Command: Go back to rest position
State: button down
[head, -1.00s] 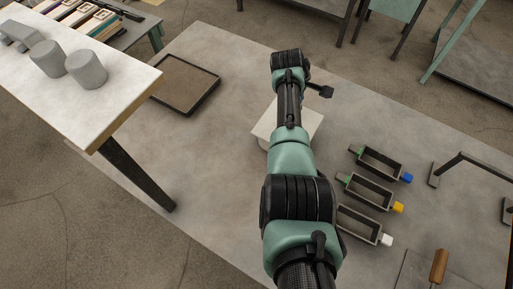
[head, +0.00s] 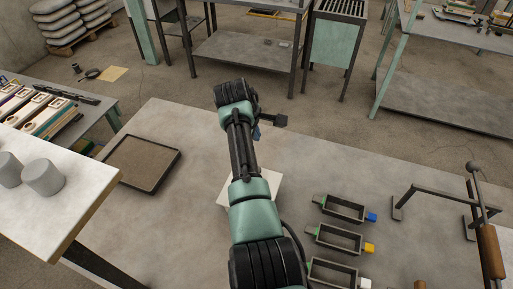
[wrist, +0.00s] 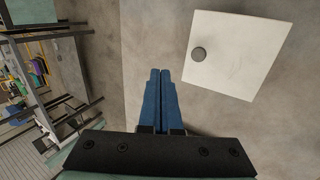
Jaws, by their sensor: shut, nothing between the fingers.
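My gripper shows in the wrist view (wrist: 160,75) with its two blue fingers together and nothing between them. It is above the grey table, to the left of a white square board (wrist: 240,55) with a small dark round thing on it. In the head view my arm reaches over the table and hides part of the white board (head: 268,190). A ladle with a brown handle (head: 490,250) rests at the right, near a dark metal stand (head: 440,190).
Three rectangular moulds with blue (head: 345,208), yellow (head: 338,238) and white (head: 335,270) marks stand right of my arm. A dark-rimmed tray (head: 145,163) lies left. A white table (head: 60,205) with grey cylinders (head: 42,177) is at far left. Table between tray and arm is clear.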

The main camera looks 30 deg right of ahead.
jog(key=w+a+r+m+t, duration=0.1)
jog(key=w+a+r+t, duration=0.25)
jog(key=r, duration=0.45)
jog(key=w+a+r+m+t, duration=0.1)
jog(key=w+a+r+t, duration=0.25)
jog(key=r, duration=0.55)
jog(key=s+a+r+m+t, duration=0.1)
jog(key=a+r+t, duration=0.25)
jog(key=r, duration=0.45)
jog(key=a+r+m+t, duration=0.1)
jog(key=a+r+t, duration=0.1)
jog(key=a+r, duration=0.35)
jog(key=s+a+r+m+t+y, duration=0.1)
jog(key=s+a+r+t, duration=0.2)
jog(key=s+r, duration=0.5)
jog(key=s+a+r+m+t+y, duration=0.1)
jog(key=s+a+r+t, duration=0.3)
jog(key=s+r, duration=0.4)
jog(key=s+a+r+m+t+y, duration=0.1)
jog(key=s+a+r+t, duration=0.3)
jog(key=s+r, duration=0.5)
jog(key=shift+a+m+y, duration=0.3)
jog(key=shift+a+y, duration=0.5)
jog(key=shift+t, duration=0.25)
